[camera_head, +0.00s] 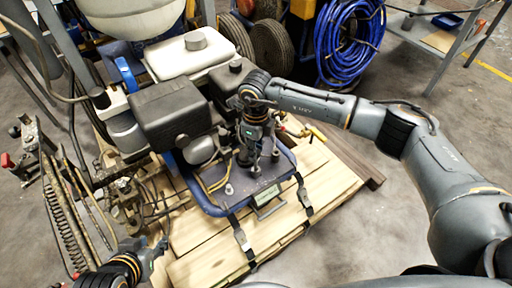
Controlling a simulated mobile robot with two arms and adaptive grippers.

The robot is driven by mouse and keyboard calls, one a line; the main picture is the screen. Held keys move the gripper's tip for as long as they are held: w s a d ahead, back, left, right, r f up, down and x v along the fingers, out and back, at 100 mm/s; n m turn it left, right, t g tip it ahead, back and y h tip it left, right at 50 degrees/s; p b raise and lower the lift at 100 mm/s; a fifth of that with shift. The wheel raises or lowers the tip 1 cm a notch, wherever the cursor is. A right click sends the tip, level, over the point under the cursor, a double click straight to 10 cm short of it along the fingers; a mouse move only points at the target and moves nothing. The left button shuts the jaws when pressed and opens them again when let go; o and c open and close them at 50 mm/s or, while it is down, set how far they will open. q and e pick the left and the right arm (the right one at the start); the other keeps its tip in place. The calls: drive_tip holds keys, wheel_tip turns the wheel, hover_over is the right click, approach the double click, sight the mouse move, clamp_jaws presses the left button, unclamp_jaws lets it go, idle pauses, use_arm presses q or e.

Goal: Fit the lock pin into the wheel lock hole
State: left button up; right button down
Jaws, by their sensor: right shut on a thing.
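The line striper sits on a wooden pallet, with a dark engine cover (173,112), a white tank (188,55) and a blue tube frame (218,210). My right gripper (258,163) points down over the front part of the frame, beside the engine. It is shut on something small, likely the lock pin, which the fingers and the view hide. I cannot make out the wheel lock hole or whether the pin touches it. My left gripper (158,246) is low at the left, over the pallet's front left edge, apart from the machine. Its fingers are too small to judge.
The wooden pallet (328,186) has bare boards to the right and front. Straps (242,238) hang over its front. Coiled springs and metal parts (62,225) crowd the left. A blue hose coil (350,45), wheels (270,48) and a metal bench (425,38) stand behind.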

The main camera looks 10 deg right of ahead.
use_arm(q)
drive_tip(key=shift+w, duration=0.1)
idle(0.5)
idle(0.3)
drive_tip(key=shift+s+a+f+g, duration=0.15)
drive_tip(key=shift+s+f+g, duration=0.1)
drive_tip(key=shift+s, duration=0.1)
drive_tip(key=shift+s+a+f+g, duration=0.1)
drive_tip(key=shift+s+a+g, duration=0.05)
drive_tip(key=shift+s+g, duration=0.15)
drive_tip(key=shift+s, duration=0.1)
drive_tip(key=shift+d, duration=0.15)
idle(0.8)
drive_tip(key=shift+w+d+r+t, duration=0.2)
drive_tip(key=shift+w+r+t, duration=0.2)
drive_tip(key=shift+w, duration=0.25)
drive_tip(key=shift+w+d+r+t, duration=0.15)
drive_tip(key=shift+w+r+t, duration=0.1)
drive_tip(key=shift+w+t, duration=0.3)
idle(1.6)
drive_tip(key=shift+s+a+f+g, duration=0.25)
drive_tip(key=shift+s+f+g, duration=0.1)
drive_tip(key=shift+s+g, duration=0.25)
drive_tip(key=shift+s+f, duration=0.1)
